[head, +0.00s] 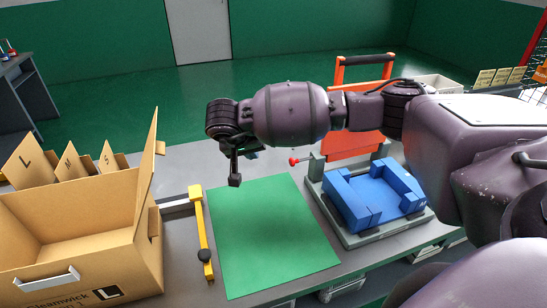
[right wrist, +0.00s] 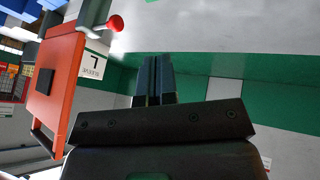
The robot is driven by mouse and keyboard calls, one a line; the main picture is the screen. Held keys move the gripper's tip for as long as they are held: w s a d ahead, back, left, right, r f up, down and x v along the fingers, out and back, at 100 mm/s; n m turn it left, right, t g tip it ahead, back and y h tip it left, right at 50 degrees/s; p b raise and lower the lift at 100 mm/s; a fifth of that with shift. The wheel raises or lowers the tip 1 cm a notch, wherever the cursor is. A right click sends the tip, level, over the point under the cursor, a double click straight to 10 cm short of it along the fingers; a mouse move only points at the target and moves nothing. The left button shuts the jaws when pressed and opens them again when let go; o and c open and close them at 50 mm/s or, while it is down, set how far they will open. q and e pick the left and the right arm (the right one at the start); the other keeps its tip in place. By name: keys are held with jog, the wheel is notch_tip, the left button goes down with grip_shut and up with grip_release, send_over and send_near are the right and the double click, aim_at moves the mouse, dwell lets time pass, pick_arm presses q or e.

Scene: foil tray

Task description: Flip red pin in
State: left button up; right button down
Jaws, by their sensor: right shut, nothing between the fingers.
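The red pin (head: 294,161) shows its round red head at the left side of the grey fixture (head: 377,238), beside the upright orange-red frame (head: 352,110). In the right wrist view the red pin (right wrist: 115,23) is at the upper left, apart from my fingers. My right gripper (head: 250,155) is to the left of the pin, above the far edge of the green mat, partly hidden by its own wrist. In the right wrist view its dark blue fingers (right wrist: 154,62) are together with nothing between them. My left gripper is not in view.
A blue block (head: 362,198) sits in the fixture. The green mat (head: 262,235) is bare. A yellow bar with a black knob (head: 201,235) lies along its left edge. An open cardboard box (head: 80,225) stands at the left. My right arm crosses above the fixture.

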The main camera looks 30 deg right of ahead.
aim_at(302, 160)
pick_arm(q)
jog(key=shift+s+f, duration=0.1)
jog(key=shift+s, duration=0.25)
pick_arm(e)
jog(key=shift+s+d+r+n+h, duration=0.3)
jog(key=shift+s+d+n, duration=0.2)
jog(key=shift+n, duration=0.2)
jog(key=shift+f, duration=0.1)
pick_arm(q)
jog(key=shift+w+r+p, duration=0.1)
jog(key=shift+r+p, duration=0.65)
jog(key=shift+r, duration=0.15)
pick_arm(e)
jog(key=w+d+f, duration=0.1)
jog(key=d+f, duration=0.7)
jog(key=d, duration=0.1)
jog(key=shift+w+d, duration=0.15)
jog(key=shift+f, duration=0.1)
